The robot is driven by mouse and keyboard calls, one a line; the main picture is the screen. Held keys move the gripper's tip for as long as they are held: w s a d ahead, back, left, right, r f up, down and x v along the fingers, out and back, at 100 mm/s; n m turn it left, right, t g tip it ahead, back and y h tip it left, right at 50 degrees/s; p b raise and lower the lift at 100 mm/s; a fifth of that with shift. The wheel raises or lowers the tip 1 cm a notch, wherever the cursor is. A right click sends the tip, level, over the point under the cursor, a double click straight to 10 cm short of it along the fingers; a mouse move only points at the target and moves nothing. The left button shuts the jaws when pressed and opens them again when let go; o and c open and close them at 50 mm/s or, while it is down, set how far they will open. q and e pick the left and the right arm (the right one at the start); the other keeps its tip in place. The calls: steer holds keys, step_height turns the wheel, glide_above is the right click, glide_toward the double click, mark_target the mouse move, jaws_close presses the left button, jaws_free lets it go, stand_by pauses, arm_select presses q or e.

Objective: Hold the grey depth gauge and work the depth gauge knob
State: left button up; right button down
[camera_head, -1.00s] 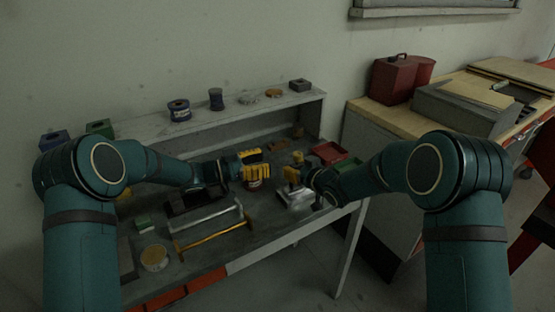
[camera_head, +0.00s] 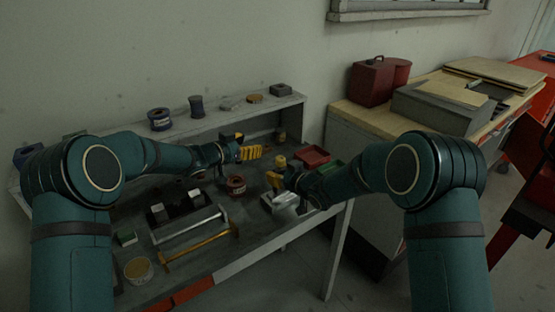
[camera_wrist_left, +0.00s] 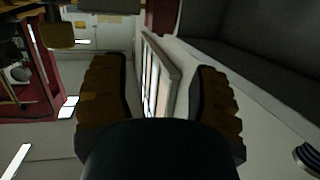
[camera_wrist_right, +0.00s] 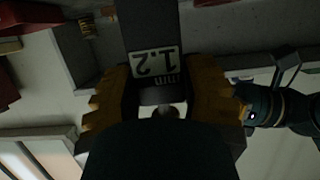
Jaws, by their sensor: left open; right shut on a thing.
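My right gripper (camera_wrist_right: 165,90) is shut on the grey depth gauge (camera_wrist_right: 148,25), a dark grey body with a "1.2 mm" readout, seen in the right wrist view. A small round part (camera_wrist_right: 173,111) shows between the fingers; I cannot tell if it is the knob. My left gripper (camera_head: 250,153) is open, higher and to the left. In the left wrist view nothing is between its fingers (camera_wrist_left: 160,95).
The back shelf holds spools (camera_head: 196,106). A cabinet with a red canister (camera_head: 370,82) stands right. There is free air between the grippers.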

arm_select(q)
steer(key=w+r+n+y, duration=0.4)
steer(key=n+y, duration=0.1)
steer(key=y, duration=0.1)
steer(key=n+g+y, duration=0.5)
steer(key=g, duration=0.2)
glide_toward(280, 158)
steer(key=x, duration=1)
steer(key=shift+w+f, duration=0.1)
steer(key=shift+f, duration=0.05)
jaws_close()
